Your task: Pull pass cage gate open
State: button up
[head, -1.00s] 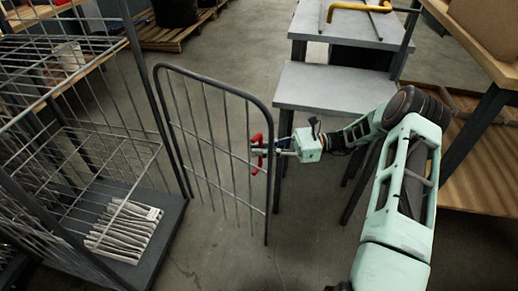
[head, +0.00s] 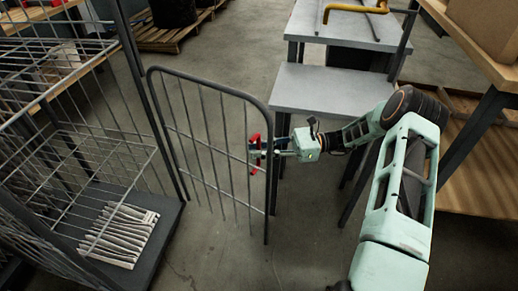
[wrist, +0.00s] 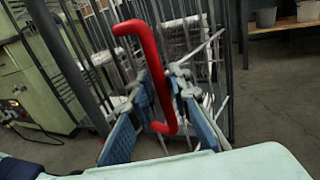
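The grey barred cage gate (head: 211,189) stands swung out to the right from the cage's post (head: 152,108), with a wide gap between it and the cage floor's open side. A red U-shaped handle (wrist: 147,58) is fixed near the gate's free edge. It also shows in the head view (head: 254,168). My gripper (wrist: 161,98) has its blue-padded fingers on both sides of the handle, with the tips close against it. In the head view, my gripper (head: 259,152) reaches the handle from the right. The exact finger contact is partly hidden.
The wire cage (head: 75,140) stands at left with a stack of white-grey items (head: 122,232) on its dark base (head: 168,232). Grey tables (head: 318,92) stand behind my arm, and a wooden shelf (head: 482,195) is at right. Floor below the gate is clear.

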jog(key=shift+o, duration=0.4)
jog(key=shift+r, duration=0.1)
jog(key=w+d, duration=0.1)
jog(key=d, duration=1.1)
